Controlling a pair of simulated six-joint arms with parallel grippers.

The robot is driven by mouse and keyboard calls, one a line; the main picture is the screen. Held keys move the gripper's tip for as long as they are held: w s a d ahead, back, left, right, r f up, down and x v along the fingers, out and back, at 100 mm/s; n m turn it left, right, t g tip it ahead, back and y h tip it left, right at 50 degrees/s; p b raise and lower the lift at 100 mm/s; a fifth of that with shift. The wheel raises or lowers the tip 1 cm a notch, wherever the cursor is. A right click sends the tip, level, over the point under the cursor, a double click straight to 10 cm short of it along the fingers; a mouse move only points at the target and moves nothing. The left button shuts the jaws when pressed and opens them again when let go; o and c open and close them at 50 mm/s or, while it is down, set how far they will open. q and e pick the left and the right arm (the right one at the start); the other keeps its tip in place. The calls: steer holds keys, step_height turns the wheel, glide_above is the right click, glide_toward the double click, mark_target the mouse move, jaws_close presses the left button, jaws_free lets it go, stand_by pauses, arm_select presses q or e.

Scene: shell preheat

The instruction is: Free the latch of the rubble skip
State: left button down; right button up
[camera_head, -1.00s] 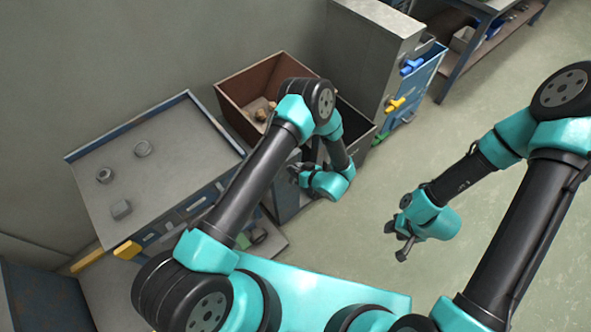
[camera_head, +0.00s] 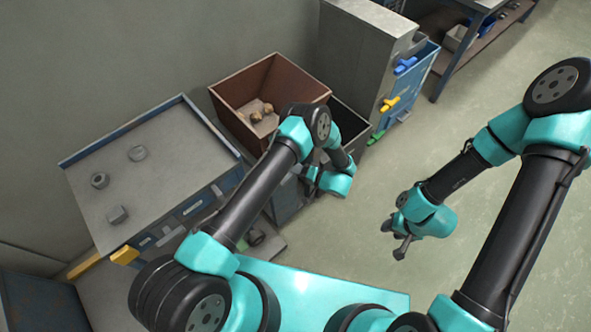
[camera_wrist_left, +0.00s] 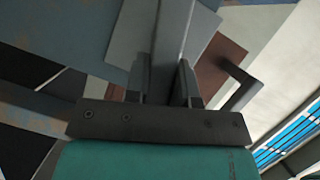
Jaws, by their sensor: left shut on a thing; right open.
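The rubble skip appears to be the brown open box (camera_head: 237,112) against the wall, with a few lumps of rubble (camera_head: 262,110) inside. My left gripper (camera_head: 308,178) is low in front of it, partly hidden by my own arm. In the left wrist view, the left gripper (camera_wrist_left: 162,88) is shut on a grey upright bar (camera_wrist_left: 172,40). I cannot tell whether this bar is the latch. A brown surface (camera_wrist_left: 212,72) and a dark bent handle (camera_wrist_left: 240,82) show just right of the jaws. My right gripper (camera_head: 396,240) hangs open and empty over the floor.
A dark bin (camera_head: 350,124) stands right of the skip, beside a grey cabinet (camera_head: 355,62) with blue, yellow and green handles. A grey workbench (camera_head: 155,190) with several metal nuts is at the left. The floor (camera_head: 350,250) at centre right is clear.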

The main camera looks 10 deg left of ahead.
arm_select(q)
steer(key=shift+f+m+y, duration=0.2)
steer(key=shift+m+y, duration=0.1)
steer(key=shift+m, duration=0.45)
steer(key=shift+f+m+y, duration=0.2)
steer(key=shift+m+y, duration=0.1)
steer(key=shift+m, duration=0.45)
steer(key=c, duration=1)
jaws_free()
steer(key=shift+o, duration=0.2)
steer(key=shift+d, duration=0.15)
steer(key=v, duration=1.7)
